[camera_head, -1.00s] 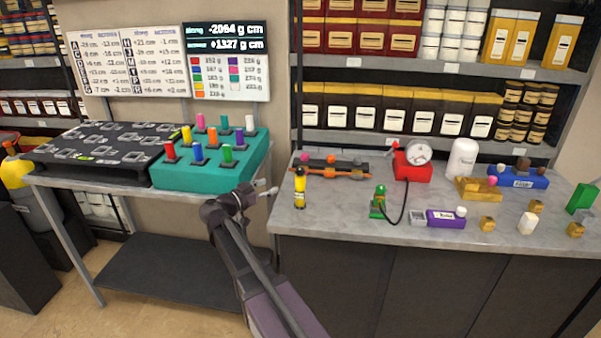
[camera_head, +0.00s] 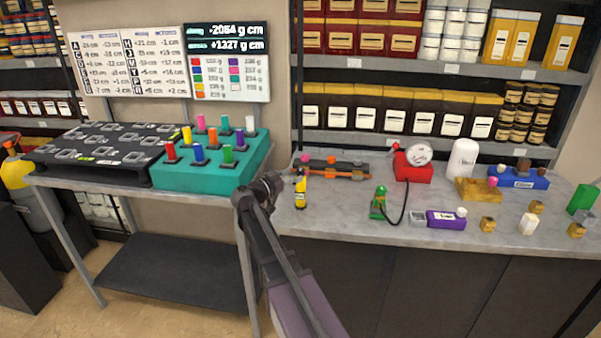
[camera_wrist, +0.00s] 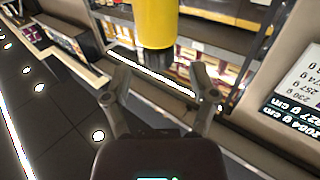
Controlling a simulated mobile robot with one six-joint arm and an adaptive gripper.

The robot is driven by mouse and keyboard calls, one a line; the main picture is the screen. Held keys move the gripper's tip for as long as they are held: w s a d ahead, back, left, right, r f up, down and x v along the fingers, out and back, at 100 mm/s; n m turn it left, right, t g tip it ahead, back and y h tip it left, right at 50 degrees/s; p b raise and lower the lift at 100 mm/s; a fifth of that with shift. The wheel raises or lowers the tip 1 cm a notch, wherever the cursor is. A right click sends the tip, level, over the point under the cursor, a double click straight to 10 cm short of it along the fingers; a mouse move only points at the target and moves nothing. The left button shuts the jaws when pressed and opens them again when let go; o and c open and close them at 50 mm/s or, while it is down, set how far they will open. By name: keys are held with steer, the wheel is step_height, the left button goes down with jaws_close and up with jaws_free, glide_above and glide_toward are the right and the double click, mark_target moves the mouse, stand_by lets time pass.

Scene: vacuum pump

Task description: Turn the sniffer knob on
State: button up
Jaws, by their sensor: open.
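My gripper (camera_head: 270,186) is at the left front of the grey counter, close beside a small upright yellow-and-black cylinder (camera_head: 300,193). In the wrist view its two fingers (camera_wrist: 160,80) are spread with nothing between them. A yellow cylinder (camera_wrist: 156,22) shows large just beyond the fingertips, apart from them. I cannot read any label that marks the sniffer knob. A purple box (camera_head: 445,219) with a white knob (camera_head: 461,212) on top sits on the counter. A green device (camera_head: 379,202) with a black cable stands left of it. My gripper is well left of both.
The grey counter (camera_head: 340,226) also holds a bar with orange parts (camera_head: 330,171), a red gauge unit (camera_head: 413,163), a white cylinder (camera_head: 463,159), a blue box (camera_head: 519,178) and several small blocks. A teal block with coloured pegs (camera_head: 205,177) stands on the left table.

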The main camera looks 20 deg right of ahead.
mark_target(301, 171)
steer(key=shift+x, duration=2)
steer(key=shift+c, duration=0.2)
jaws_close()
